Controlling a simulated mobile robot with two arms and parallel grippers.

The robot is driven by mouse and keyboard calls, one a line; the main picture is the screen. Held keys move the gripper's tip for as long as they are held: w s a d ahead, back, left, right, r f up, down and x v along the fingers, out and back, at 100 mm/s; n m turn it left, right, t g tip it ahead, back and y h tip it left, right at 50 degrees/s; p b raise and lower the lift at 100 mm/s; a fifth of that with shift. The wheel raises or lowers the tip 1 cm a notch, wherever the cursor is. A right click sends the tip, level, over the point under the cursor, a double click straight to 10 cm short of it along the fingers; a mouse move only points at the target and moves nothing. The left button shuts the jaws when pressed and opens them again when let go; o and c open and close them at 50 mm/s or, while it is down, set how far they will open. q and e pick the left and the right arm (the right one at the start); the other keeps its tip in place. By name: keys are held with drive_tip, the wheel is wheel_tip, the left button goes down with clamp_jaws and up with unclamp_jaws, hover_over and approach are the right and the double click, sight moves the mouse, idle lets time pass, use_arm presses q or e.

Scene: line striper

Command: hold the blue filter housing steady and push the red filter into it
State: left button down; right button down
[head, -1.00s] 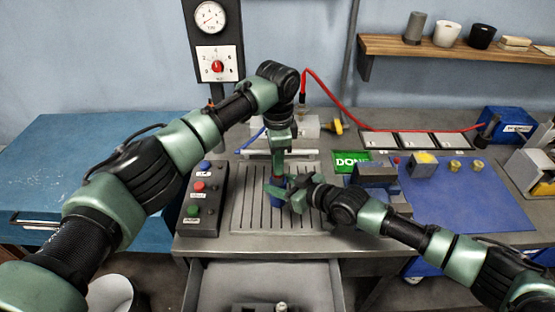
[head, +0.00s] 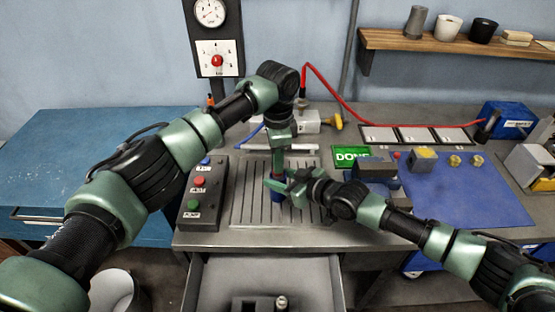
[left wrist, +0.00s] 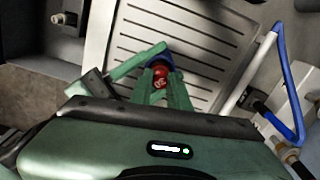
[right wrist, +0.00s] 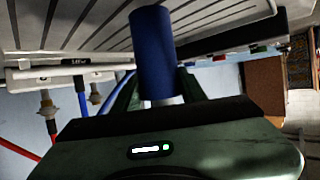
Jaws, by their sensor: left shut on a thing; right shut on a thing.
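My left gripper (head: 278,166) points down from above and is shut on the red filter (left wrist: 160,72). The blue filter housing (head: 278,197) stands below it over the slatted plate, and its rim (left wrist: 158,53) shows beside the red filter in the left wrist view. My right gripper (head: 279,184) comes in from the right and is shut on the housing. In the right wrist view the housing is a blue cylinder (right wrist: 153,52) between the fingers. The filter is in line with the housing's mouth; how deep it sits is hidden by the fingers.
The slatted plate (head: 248,205) lies on the grey bench. A button box (head: 200,195) stands left of it. A green DONE sign (head: 351,157), a grey vise-like block (head: 372,170) and a blue mat (head: 480,200) are to the right. An open drawer (head: 215,285) is below.

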use_arm(q)
drive_tip(key=shift+f, duration=1.15)
drive_tip(key=c, duration=1.3)
unclamp_jaws()
drive_tip(key=shift+c, duration=0.2)
drive_tip(key=shift+o, duration=0.4)
drive_tip(key=shift+s, duration=0.1)
drive_tip(key=shift+o, duration=0.6)
drive_tip(key=shift+s+f, duration=0.1)
use_arm(e)
drive_tip(key=shift+r, duration=0.1)
use_arm(q)
drive_tip(key=shift+w+r, duration=0.2)
drive_tip(key=shift+r, duration=3.45)
use_arm(e)
drive_tip(key=c, duration=0.7)
unclamp_jaws()
